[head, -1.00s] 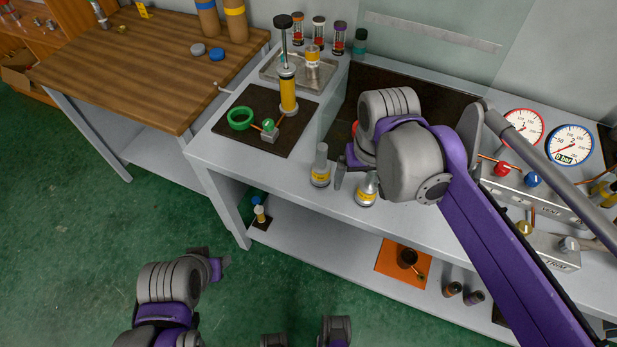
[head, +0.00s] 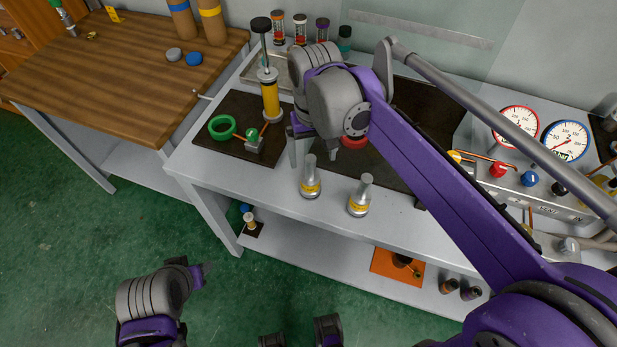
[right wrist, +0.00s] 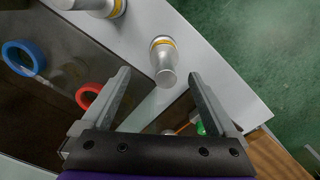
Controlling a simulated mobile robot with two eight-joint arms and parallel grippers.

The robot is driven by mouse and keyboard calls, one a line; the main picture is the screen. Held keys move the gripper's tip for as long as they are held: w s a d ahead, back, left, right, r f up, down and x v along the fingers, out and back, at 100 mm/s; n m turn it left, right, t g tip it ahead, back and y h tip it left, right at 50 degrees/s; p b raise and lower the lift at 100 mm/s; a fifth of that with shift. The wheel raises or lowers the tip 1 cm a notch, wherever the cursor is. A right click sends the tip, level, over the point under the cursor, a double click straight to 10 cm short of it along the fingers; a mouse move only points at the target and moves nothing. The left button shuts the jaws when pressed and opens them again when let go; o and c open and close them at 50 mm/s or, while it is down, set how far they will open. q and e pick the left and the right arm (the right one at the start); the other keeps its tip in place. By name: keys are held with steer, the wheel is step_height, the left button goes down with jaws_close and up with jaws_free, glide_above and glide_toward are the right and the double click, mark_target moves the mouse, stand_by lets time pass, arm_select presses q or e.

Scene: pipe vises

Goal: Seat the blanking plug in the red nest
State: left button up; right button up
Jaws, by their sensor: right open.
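Two silver bottle-shaped plugs with yellow bands stand upright at the bench's front edge, a left one (head: 311,180) and a right one (head: 360,197). I cannot tell which is the blanking plug. The red nest (head: 354,142), a red ring, lies on the dark mat, partly hidden by my right arm. It also shows in the right wrist view (right wrist: 89,95). My right gripper (head: 300,155) is open and empty, behind the left plug. In the right wrist view that plug (right wrist: 163,62) appears between and beyond the fingertips. My left gripper (head: 195,275) is low over the floor, its jaws unclear.
A green ring (head: 222,127) and a valve block lie on the left mat beside a tall yellow cylinder (head: 270,98). A blue ring (right wrist: 22,57) shows in the right wrist view. Gauges (head: 566,140) stand at the right. An orange mat (head: 385,266) is on the lower shelf.

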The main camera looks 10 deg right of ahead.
mark_target(311, 174)
steer(key=shift+s+f, duration=0.15)
steer(key=shift+f, duration=0.75)
steer(key=shift+a+f, duration=0.15)
steer(key=shift+f, duration=1.2)
steer(key=shift+a+f, duration=0.15)
steer(key=shift+f, duration=1.2)
jaws_close()
